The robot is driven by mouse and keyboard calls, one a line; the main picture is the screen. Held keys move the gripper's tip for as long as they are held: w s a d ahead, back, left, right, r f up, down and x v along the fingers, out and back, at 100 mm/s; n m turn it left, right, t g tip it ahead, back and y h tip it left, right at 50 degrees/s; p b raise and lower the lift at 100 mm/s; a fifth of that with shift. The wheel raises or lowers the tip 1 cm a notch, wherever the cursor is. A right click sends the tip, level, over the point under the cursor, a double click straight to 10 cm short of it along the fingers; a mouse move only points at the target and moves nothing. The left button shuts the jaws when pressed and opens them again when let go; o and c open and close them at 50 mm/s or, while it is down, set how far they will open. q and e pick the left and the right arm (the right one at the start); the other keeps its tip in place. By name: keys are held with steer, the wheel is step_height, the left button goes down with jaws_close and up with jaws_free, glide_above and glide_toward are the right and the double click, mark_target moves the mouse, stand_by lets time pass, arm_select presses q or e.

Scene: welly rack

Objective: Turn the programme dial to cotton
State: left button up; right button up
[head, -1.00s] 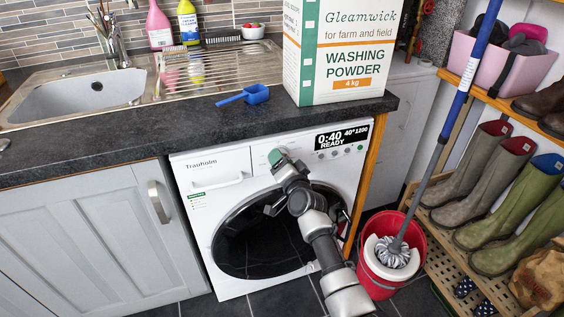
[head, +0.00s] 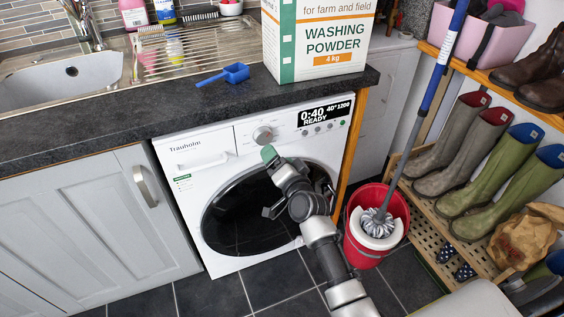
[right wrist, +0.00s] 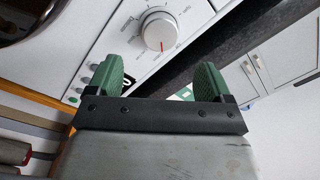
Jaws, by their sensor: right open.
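The programme dial (head: 262,134) is a round silver-white knob on the washing machine's (head: 222,148) front panel, left of the display. It also shows in the right wrist view as the dial (right wrist: 159,30), with a red mark at its lower edge; the labels around it are too small to read. My right gripper (head: 269,154) is just below the dial in the head view, apart from it. In the right wrist view its green-padded fingers (right wrist: 156,80) are wide open and empty, with the dial beyond the gap. My left gripper is not in view.
The display (head: 324,114) reads 0:40 READY, 40° 1200. The dark worktop (head: 180,112) overhangs the panel, with a blue scoop (head: 224,75) and washing powder box (head: 318,45) on it. A red mop bucket (head: 366,252) stands right of my arm, beside a boot rack (head: 425,230).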

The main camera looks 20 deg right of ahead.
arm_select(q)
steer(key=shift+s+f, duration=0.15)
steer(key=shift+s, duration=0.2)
arm_select(e)
steer(key=shift+s+d, duration=0.1)
steer(key=shift+s, duration=1.15)
steer(key=shift+f, duration=0.15)
